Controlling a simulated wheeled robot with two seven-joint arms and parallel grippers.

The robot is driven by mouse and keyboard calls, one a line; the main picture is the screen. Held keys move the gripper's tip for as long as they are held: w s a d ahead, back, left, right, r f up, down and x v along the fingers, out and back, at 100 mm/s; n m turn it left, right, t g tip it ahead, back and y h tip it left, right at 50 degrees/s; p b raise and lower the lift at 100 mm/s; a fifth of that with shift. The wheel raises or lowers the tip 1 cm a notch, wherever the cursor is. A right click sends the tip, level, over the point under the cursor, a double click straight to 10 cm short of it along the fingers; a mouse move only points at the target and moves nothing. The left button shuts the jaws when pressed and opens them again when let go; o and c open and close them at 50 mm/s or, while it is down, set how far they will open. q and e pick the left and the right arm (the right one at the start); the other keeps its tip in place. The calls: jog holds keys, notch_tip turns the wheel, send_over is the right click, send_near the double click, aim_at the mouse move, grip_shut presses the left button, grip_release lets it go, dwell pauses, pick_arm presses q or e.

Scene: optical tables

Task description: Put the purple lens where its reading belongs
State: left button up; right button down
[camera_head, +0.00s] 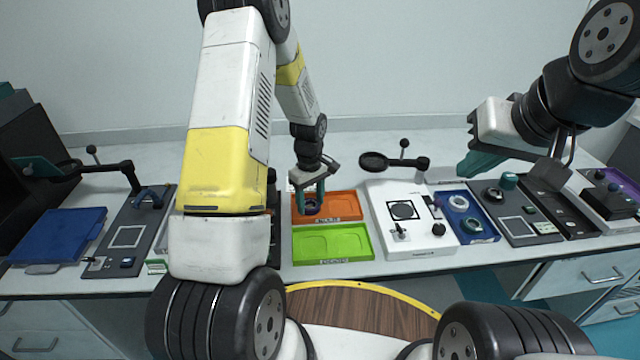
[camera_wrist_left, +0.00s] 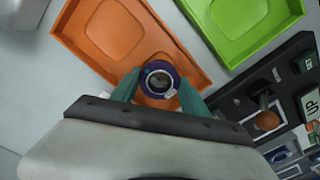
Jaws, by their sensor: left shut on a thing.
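The purple lens (camera_wrist_left: 159,66) is a small ring with a dark purple rim and a clear centre. My left gripper (camera_head: 312,203) is shut on it, with a teal finger on either side. In the head view the lens (camera_head: 311,209) shows at the left part of the orange tray (camera_head: 345,217). In the left wrist view it overlaps one end of that tray (camera_wrist_left: 85,38); I cannot tell whether it touches the floor. The green tray (camera_head: 368,256) lies in front, with empty recesses. My right gripper (camera_head: 484,161) hangs over the right side; its opening is unclear.
A white instrument (camera_head: 415,242) with a dark square stands right of the trays. A blue tray (camera_head: 486,234) holding rings lies beyond it, then black devices (camera_head: 537,236). A blue board (camera_head: 60,236) lies far left. Part of the table is hidden by my left arm.

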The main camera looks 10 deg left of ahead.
pick_arm(q)
jog(key=shift+f, duration=0.1)
jog(key=o, duration=1.4)
notch_tip(320, 180, up, 12)
notch_tip(320, 180, up, 8)
jog(key=m+t, duration=0.1)
jog(key=m, duration=0.1)
send_over(311, 205)
jog(key=s, duration=0.3)
jog(key=s+d+r+m+t+h, duration=0.1)
jog(key=s+r+m, duration=0.3)
jog(key=s, duration=0.6)
jog(key=s+d+r+m+t+h, duration=0.1)
jog(key=s+r+m+t, duration=0.3)
jog(key=s+r, duration=0.5)
jog(key=shift+s+r+m, duration=0.25)
jog(key=shift+s+m, duration=0.05)
jog(key=shift+s, duration=0.7)
